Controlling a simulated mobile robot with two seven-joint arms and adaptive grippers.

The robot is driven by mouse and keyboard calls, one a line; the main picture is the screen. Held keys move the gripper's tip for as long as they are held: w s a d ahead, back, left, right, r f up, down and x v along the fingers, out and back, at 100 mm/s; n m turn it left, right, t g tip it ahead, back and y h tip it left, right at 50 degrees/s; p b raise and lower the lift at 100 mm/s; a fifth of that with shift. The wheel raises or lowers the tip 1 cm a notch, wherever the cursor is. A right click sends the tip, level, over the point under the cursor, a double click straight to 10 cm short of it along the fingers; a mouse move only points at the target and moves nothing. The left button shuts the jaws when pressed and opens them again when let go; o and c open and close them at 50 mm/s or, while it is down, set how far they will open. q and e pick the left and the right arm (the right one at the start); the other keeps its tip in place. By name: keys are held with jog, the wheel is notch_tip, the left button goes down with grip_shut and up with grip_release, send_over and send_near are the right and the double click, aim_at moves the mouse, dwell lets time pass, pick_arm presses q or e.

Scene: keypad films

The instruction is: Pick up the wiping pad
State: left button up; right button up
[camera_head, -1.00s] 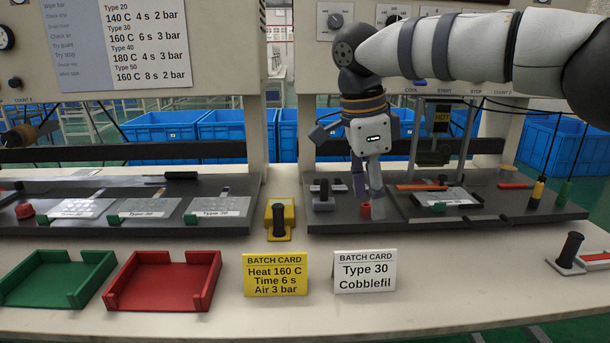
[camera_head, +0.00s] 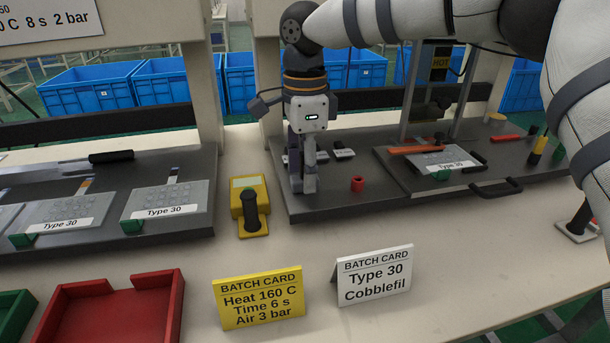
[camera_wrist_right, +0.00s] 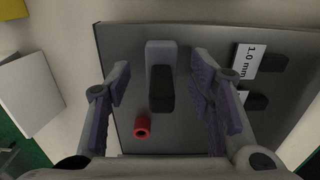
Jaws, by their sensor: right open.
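The wiping pad, which I take to be the grey block with a black grip (camera_wrist_right: 161,62), lies on the dark bench plate in the right wrist view. It sits between the two spread fingers of my right gripper (camera_wrist_right: 162,82), with a gap on either side. In the head view my right gripper (camera_head: 303,186) points down over the left part of the dark plate (camera_head: 330,200) and hides most or all of the pad. The gripper is open and holds nothing. My left gripper is not in view.
A small red cylinder (camera_head: 357,184) stands close to the right gripper. Two small blocks with white labels (camera_head: 343,153) lie behind it. A yellow holder with a black handle (camera_head: 250,208) stands to the left. Two batch cards (camera_head: 262,298) stand in front.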

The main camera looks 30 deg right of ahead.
jog(key=shift+f, duration=0.55)
grip_shut()
jog(key=shift+w+r, duration=0.1)
jog(key=shift+r, duration=0.05)
jog(key=shift+r, duration=0.3)
jog(key=s+a+r, duration=0.3)
jog(key=a+r, duration=0.9)
jog(key=a, duration=0.1)
jog(key=shift+s+a, duration=0.25)
jog(key=shift+s, duration=0.05)
jog(key=shift+r, duration=0.1)
